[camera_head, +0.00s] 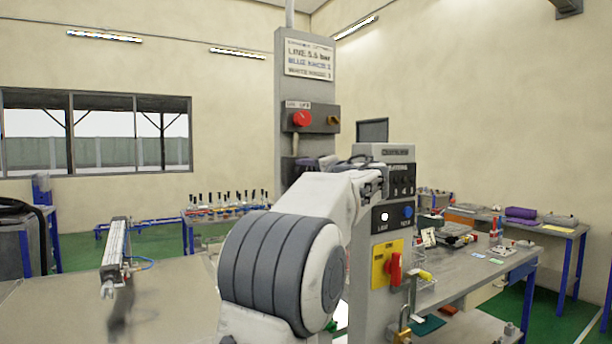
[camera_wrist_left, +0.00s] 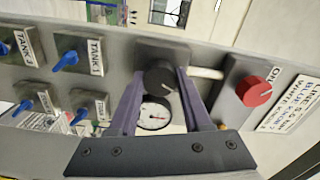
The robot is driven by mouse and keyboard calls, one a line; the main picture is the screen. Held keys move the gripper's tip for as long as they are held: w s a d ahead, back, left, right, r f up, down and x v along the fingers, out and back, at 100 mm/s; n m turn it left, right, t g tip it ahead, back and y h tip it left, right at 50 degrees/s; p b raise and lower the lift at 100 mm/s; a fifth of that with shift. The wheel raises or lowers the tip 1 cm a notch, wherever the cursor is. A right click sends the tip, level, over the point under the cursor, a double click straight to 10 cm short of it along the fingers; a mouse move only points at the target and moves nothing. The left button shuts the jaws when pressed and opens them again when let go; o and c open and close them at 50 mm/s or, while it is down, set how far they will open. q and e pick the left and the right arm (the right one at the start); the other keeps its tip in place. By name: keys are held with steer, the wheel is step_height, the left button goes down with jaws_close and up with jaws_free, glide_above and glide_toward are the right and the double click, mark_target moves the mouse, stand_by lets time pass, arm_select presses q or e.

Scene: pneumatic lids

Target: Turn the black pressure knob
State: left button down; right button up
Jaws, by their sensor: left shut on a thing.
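The black pressure knob (camera_wrist_left: 160,77) is a round dark knob on a grey panel in the left wrist view, above a small white gauge (camera_wrist_left: 153,116) with a red needle. My left gripper (camera_wrist_left: 161,72) is shut on the knob, one purple finger on each side of it. In the head view my left gripper (camera_head: 317,163) is at the grey column, partly covered by my left arm. The knob and gauge cannot be made out there. My right gripper is not in view.
A red knob (camera_wrist_left: 257,91) is right of the gripper in the wrist view, and blue valve handles (camera_wrist_left: 67,60) by tank labels are left. In the head view a red switch (camera_head: 393,270) is on a yellow plate. A workbench (camera_head: 470,262) with assorted items is at right.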

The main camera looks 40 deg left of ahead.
arm_select(q)
steer(key=shift+m, duration=0.6)
steer(key=shift+c, duration=1.7)
jaws_free()
steer(key=shift+d, duration=0.1)
steer(key=b+v, duration=0.4)
steer(key=v, duration=0.6)
steer(key=shift+s+d+f, duration=0.1)
